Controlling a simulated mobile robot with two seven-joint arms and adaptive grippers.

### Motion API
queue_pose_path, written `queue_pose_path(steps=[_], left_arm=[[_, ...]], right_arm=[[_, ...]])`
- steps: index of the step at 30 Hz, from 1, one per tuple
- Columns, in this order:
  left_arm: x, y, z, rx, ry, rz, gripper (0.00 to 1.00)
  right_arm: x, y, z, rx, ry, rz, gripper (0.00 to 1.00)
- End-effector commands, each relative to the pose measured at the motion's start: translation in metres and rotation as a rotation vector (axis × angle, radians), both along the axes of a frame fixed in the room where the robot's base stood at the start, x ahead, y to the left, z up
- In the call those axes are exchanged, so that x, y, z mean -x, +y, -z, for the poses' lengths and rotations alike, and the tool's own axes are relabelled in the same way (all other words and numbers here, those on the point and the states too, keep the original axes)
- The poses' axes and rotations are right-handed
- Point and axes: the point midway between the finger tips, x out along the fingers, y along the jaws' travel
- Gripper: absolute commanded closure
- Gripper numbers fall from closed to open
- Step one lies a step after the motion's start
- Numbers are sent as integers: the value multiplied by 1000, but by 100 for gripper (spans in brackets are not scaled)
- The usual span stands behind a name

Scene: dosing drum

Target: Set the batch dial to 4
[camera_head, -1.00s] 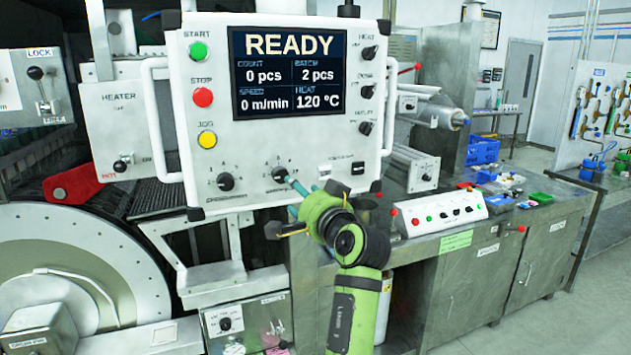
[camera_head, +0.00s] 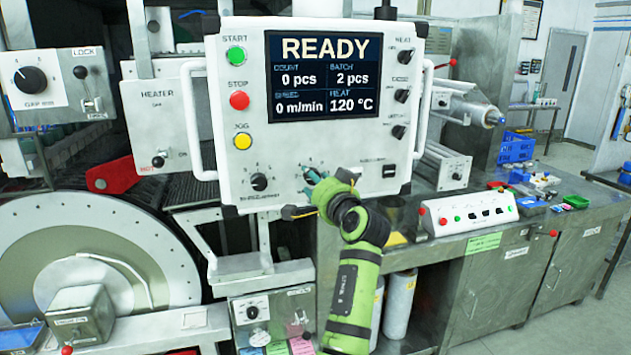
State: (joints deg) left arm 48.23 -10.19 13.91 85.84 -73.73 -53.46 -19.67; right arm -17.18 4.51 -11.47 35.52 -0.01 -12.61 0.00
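The control panel (camera_head: 290,150) faces me, and its screen (camera_head: 319,75) reads READY with BATCH at 2 pcs. Two black dials with number scales sit along its lower edge. The left dial (camera_head: 259,182) is uncovered. My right gripper (camera_head: 312,175), on the green arm, is at the other dial, which I take for the batch dial. Its teal fingertips overlap that dial and hide most of it and its pointer. I cannot tell whether the fingers are closed on it. Dial labels are too small to read surely. My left gripper is not in view.
White handles (camera_head: 192,120) stand out at both panel sides. Start, stop and jog buttons (camera_head: 243,142) line the panel's left side, and several selector knobs (camera_head: 402,96) its right. A small white button console (camera_head: 468,211) stands on the bench to the right.

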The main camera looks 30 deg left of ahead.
Motion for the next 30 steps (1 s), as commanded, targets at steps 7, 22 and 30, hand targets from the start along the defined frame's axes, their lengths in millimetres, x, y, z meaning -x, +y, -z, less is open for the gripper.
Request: queue_pose_path(steps=[7, 22, 30], left_arm=[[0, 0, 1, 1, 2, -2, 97], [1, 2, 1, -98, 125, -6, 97], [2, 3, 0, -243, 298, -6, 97]], right_arm=[[0, 0, 0, 0, 0, 0, 60], [0, 0, -11, 0, 0, 0, 60], [0, 0, -27, 0, 0, 0, 60]])
